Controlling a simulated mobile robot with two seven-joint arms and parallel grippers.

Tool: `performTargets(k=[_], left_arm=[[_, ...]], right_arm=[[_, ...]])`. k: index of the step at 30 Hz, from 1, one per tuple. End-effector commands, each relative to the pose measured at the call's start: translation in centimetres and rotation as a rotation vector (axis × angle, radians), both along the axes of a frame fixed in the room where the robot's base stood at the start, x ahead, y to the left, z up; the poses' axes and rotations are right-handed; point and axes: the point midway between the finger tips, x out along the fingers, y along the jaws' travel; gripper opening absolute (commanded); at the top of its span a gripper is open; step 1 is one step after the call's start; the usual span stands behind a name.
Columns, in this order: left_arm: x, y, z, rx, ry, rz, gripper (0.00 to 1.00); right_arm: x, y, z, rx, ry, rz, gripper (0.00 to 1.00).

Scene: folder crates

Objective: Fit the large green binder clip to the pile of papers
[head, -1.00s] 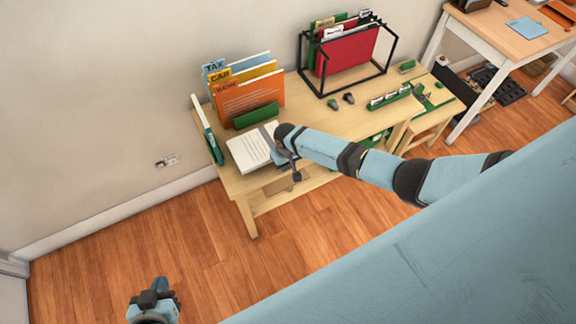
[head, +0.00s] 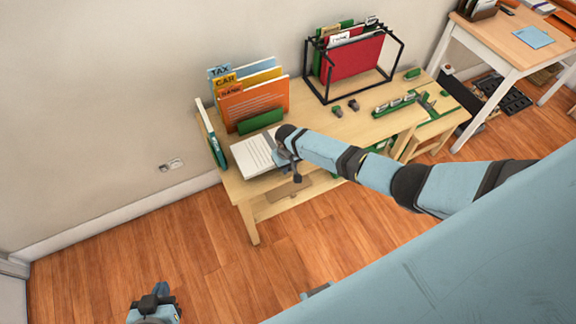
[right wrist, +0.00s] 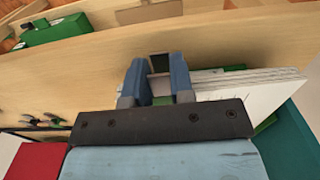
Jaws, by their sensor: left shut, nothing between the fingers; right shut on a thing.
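The pile of papers (head: 252,155) lies flat on the front left part of the wooden desk, and its layered edge shows in the right wrist view (right wrist: 255,84). My right gripper (head: 287,160) is at the right side of the pile. In the right wrist view its blue fingers (right wrist: 157,80) are shut on a small green and dark thing (right wrist: 161,100), seemingly the green binder clip, mostly hidden by the fingers. It is right beside the paper edge; whether it grips the sheets I cannot tell. My left gripper (head: 158,296) is shut and empty, low over the floor.
Upright folders (head: 252,98) stand behind the papers, with a green block (head: 261,121) in front. A black wire rack (head: 399,62) holds red and green folders. Small dark items (head: 352,105) and a green tray (head: 394,103) lie to the right. Another table (head: 520,45) stands far right.

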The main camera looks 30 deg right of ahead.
Motion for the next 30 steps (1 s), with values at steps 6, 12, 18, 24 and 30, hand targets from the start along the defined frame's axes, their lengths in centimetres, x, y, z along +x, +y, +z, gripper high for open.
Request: performTargets(k=[6,12,18,24,30], left_arm=[[0.0,0.0,0.0,0.000,0.000,0.000,0.00],[0.0,0.0,0.0,0.000,0.000,0.000,0.00],[0.0,0.0,0.3,0.000,0.000,0.000,0.00],[0.0,0.0,0.9,0.000,0.000,0.000,0.00],[0.0,0.0,1.2,0.000,0.000,0.000,0.00]], right_arm=[[0.0,0.0,0.0,0.000,0.000,0.000,0.52],[0.0,0.0,0.0,0.000,0.000,0.000,0.52],[0.0,0.0,1.1,0.001,-0.002,0.000,0.52],[0.0,0.0,5.0,0.001,-0.003,0.001,0.52],[0.1,0.0,9.6,0.001,-0.003,0.001,0.52]])
